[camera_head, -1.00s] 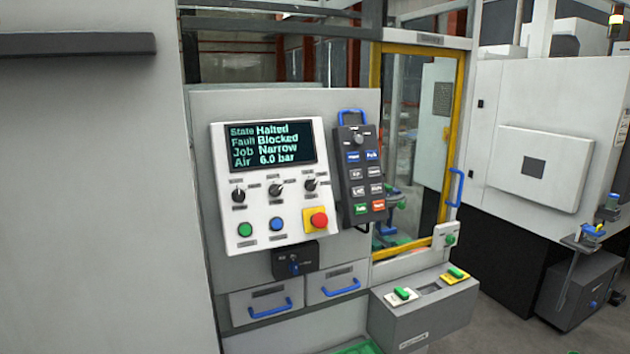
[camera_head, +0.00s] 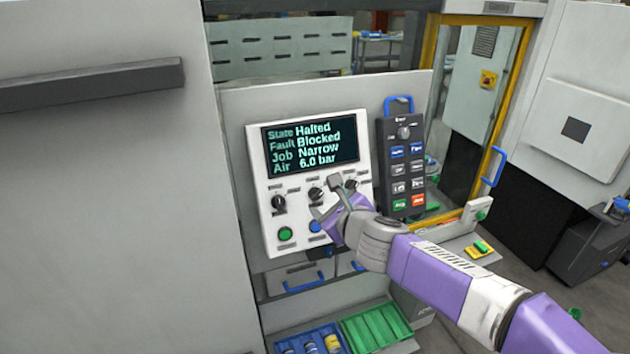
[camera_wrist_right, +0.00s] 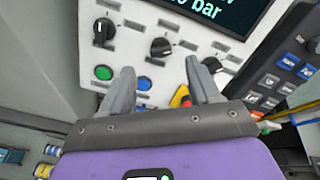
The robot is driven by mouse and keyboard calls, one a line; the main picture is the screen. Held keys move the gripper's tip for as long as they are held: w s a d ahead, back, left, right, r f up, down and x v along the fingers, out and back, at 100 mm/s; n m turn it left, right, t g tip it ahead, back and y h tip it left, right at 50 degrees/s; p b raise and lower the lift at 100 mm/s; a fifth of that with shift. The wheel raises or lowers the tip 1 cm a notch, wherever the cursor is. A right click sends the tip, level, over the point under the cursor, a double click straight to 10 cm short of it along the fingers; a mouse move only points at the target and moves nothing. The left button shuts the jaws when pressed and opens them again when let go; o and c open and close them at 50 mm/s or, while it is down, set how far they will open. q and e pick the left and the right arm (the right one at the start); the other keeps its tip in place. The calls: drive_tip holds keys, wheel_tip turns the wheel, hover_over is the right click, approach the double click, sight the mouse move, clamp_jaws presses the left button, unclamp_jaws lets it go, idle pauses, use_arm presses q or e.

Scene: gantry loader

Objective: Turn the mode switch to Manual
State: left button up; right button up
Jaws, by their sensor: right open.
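The control panel (camera_head: 256,225) carries a row of three black rotary knobs: a left knob (camera_head: 279,203), a middle knob (camera_head: 316,193) and a right knob (camera_head: 351,184). Their labels are too small to read, so I cannot tell which is the mode switch. My right gripper (camera_head: 327,198) is open and empty in front of the panel, with its fingers pointing at it. In the right wrist view, the middle knob (camera_wrist_right: 160,47) appears just beyond the gap between the fingertips (camera_wrist_right: 161,75), apart from them. The right knob (camera_wrist_right: 211,64) is partly behind one finger. My left gripper is out of view.
The panel's screen (camera_head: 311,146) reads Halted, Blocked, Narrow, 6.0 bar. A green button (camera_head: 285,233) and a blue button (camera_head: 315,226) sit below the knobs. A red button (camera_wrist_right: 187,102) is partly hidden. A keypad pendant (camera_head: 402,165) hangs at the right.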

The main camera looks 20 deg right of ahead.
sight(317, 194)
drive_tip(key=b+x, duration=0.2)
drive_tip(key=x, duration=0.5)
drive_tip(key=shift+w, duration=0.1)
drive_tip(key=shift+c, duration=0.3)
drive_tip(key=c, duration=1)
